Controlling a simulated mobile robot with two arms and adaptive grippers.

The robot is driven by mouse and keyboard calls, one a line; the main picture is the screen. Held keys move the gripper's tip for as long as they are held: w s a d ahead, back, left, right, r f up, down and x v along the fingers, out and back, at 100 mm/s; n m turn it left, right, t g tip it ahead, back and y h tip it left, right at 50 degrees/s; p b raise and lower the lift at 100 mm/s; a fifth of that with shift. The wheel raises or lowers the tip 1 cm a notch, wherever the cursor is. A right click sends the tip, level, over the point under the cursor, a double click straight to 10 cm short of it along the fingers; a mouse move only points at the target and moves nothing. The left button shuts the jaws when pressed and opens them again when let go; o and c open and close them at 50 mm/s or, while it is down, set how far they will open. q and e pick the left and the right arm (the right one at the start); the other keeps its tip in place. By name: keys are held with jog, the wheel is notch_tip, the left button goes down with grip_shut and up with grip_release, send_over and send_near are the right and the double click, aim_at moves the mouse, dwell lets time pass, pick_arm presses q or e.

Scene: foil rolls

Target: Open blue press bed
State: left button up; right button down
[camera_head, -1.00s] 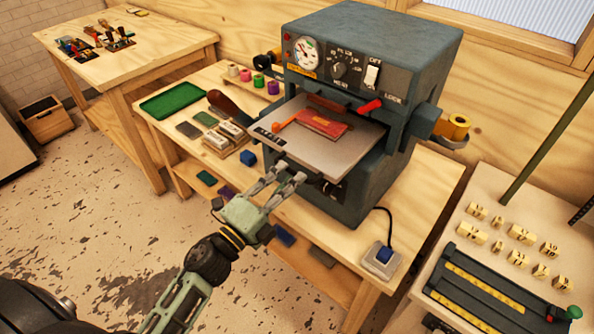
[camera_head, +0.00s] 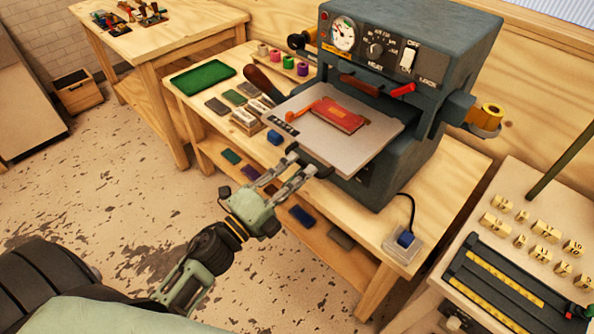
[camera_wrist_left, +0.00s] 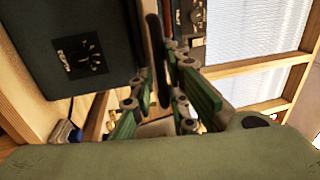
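The blue-grey press (camera_head: 455,50) stands on the wooden bench. A dark handle (camera_head: 320,168) shows at the bed's near edge. My left gripper (camera_head: 301,170) is at this handle, its two fingers spaced apart. In the left wrist view its green-padded fingers (camera_wrist_left: 165,88) lie on either side of a dark bar (camera_wrist_left: 153,50). I cannot tell if they press on it. My right gripper is not in view.
A blue button box (camera_head: 404,244) sits at the bench's front right. A green tray (camera_head: 203,76), several small blocks and coloured spools (camera_head: 288,63) lie left of the press. A side table (camera_head: 490,250) with numbered blocks is at right. Open floor lies at left.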

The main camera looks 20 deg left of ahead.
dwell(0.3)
pick_arm(q)
jog(key=v, duration=1.2)
jog(key=s+a+f+n+g+y, duration=0.15)
jog(key=f+n, duration=0.25)
jog(key=f, duration=0.9)
jog(key=s+f+n+g+y+b, duration=0.1)
jog(key=f+n+g+y, duration=0.3)
jog(key=f, duration=0.8)
jog(key=s+f+n+g+y, duration=0.15)
jog(key=f+n, duration=0.35)
jog(key=f, duration=0.8)
jog(key=s+d+f+n+g, duration=0.1)
jog(key=s+f+n+g, duration=0.2)
jog(key=s+f, duration=0.7)
jog(key=s+d+f+n+g+b, duration=0.1)
jog(key=s+f+n+g, duration=0.2)
jog(key=s+f+g, duration=0.4)
jog(key=s+f, duration=0.3)
jog(key=s, duration=0.5)
jog(key=shift+d+f+n+g, duration=0.3)
jog(key=shift+f+g, duration=0.05)
jog(key=shift+g, duration=0.05)
jog(key=shift+s, duration=0.1)
